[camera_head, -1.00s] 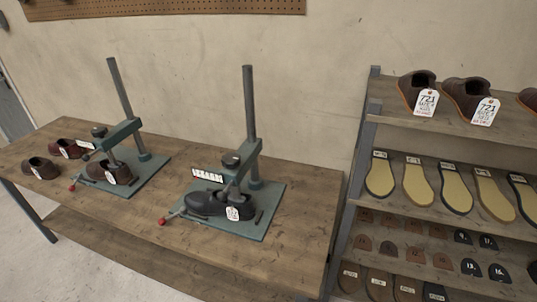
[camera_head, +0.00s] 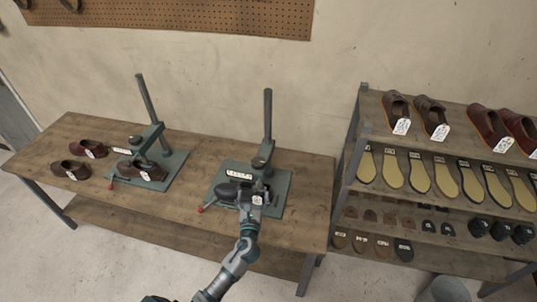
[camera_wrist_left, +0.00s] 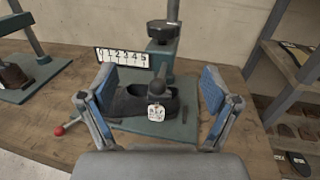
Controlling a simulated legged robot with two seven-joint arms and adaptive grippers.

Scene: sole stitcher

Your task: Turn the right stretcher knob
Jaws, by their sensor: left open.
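The right stretcher (camera_head: 281,190) stands near the right end of the bench, with a green base and an upright post. Its dark knob (camera_head: 259,162) sits on top of the arm; the knob also shows in the left wrist view (camera_wrist_left: 163,28). A black tagged shoe (camera_wrist_left: 130,100) is under the arm. My left gripper (camera_head: 250,192) is in front of this stretcher, over the shoe area. In the left wrist view its fingers (camera_wrist_left: 157,90) are spread wide with nothing held, the shoe showing between them and the knob beyond. My right gripper is not in view.
The left stretcher (camera_head: 170,170) holds a brown shoe, with loose brown shoes (camera_head: 71,169) further left. A numbered plate (camera_wrist_left: 122,58) and a red-tipped lever (camera_wrist_left: 59,131) are on the right stretcher. A shelf rack (camera_head: 365,130) with shoes and soles stands right.

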